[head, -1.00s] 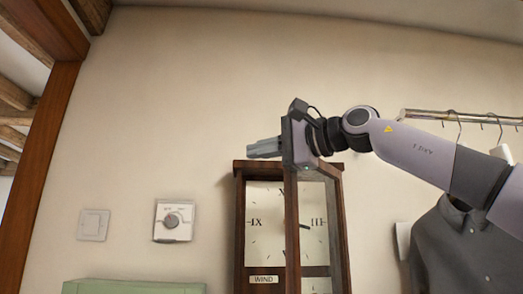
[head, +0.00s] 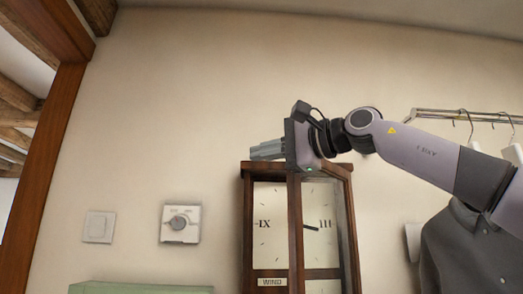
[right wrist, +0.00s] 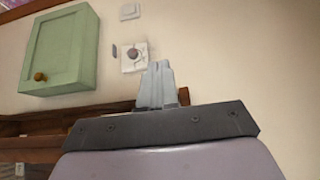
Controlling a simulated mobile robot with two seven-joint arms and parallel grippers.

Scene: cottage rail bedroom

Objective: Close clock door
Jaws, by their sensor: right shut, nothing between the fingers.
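The dark wooden wall clock (head: 247,225) hangs at the lower centre of the head view, cut off at the bottom. Its glazed door (head: 294,230) appears to stand ajar, its upright frame bar crossing in front of the pale dial. My right gripper (head: 262,150) is shut and empty, in front of or just above the clock's top edge, pointing left; I cannot tell whether it touches. In the right wrist view its closed fingers (right wrist: 157,85) point up, with dark clock wood (right wrist: 60,130) below and left. My left gripper is not in view.
A thermostat dial (head: 180,224) and a switch (head: 98,227) are on the wall left of the clock. A green cabinet (right wrist: 62,50) is below them. A grey shirt (head: 465,250) hangs from a metal rail (head: 440,114) at right. The wall above the clock is clear.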

